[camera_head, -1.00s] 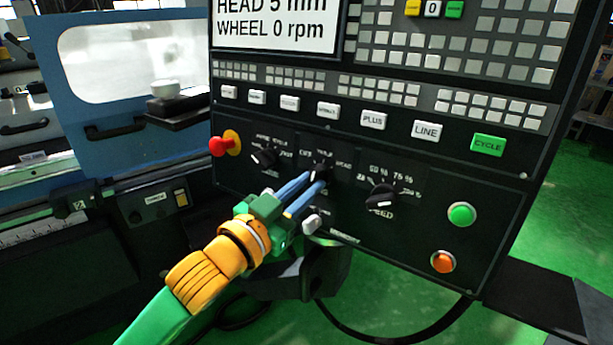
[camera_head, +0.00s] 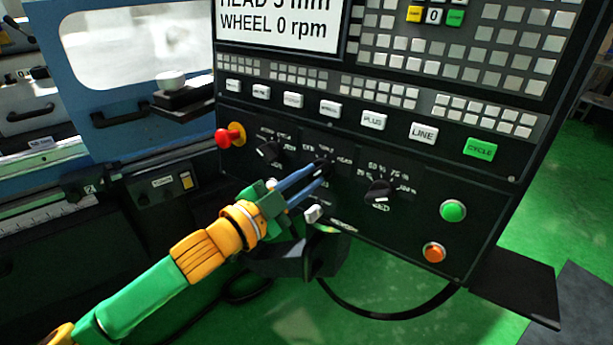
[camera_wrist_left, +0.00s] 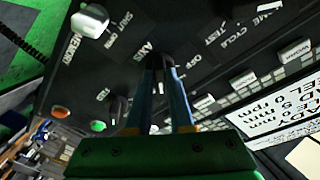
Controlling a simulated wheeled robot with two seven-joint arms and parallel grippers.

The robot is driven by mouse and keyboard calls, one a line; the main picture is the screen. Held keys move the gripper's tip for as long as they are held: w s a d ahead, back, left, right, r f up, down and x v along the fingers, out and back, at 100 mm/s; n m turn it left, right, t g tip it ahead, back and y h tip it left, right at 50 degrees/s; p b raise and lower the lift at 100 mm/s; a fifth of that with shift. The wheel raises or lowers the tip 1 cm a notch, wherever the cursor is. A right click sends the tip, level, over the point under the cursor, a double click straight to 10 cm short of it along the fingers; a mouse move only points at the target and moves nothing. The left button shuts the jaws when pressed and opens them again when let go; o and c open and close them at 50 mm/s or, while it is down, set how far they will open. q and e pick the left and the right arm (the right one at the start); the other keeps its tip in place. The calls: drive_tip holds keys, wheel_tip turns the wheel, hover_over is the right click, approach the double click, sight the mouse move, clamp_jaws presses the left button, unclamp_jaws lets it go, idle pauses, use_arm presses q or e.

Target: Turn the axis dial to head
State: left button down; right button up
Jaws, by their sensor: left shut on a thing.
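The axis dial (camera_head: 323,163) is the black middle knob on the lower panel of the control console. Its labels are partly covered, and I cannot read which way its pointer faces. My left gripper (camera_head: 321,174) reaches in from the lower left, its two blue fingers shut on the dial. In the left wrist view, the gripper (camera_wrist_left: 160,66) has the dark dial (camera_wrist_left: 158,60) between its fingertips, near the word AXIS. My right gripper is not in view.
A mode dial (camera_head: 268,151) sits left of it and a speed dial (camera_head: 380,191) right. A red stop button (camera_head: 225,137) is farther left. Green (camera_head: 453,211) and orange (camera_head: 434,252) buttons are at right. The screen (camera_head: 282,22) shows a HEAD line, cut off above, and WHEEL 0 rpm.

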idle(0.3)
use_arm(q)
drive_tip(key=c, duration=0.8)
unclamp_jaws()
drive_tip(key=shift+w, duration=0.1)
drive_tip(key=b+v, duration=0.2)
drive_tip(key=v, duration=0.5)
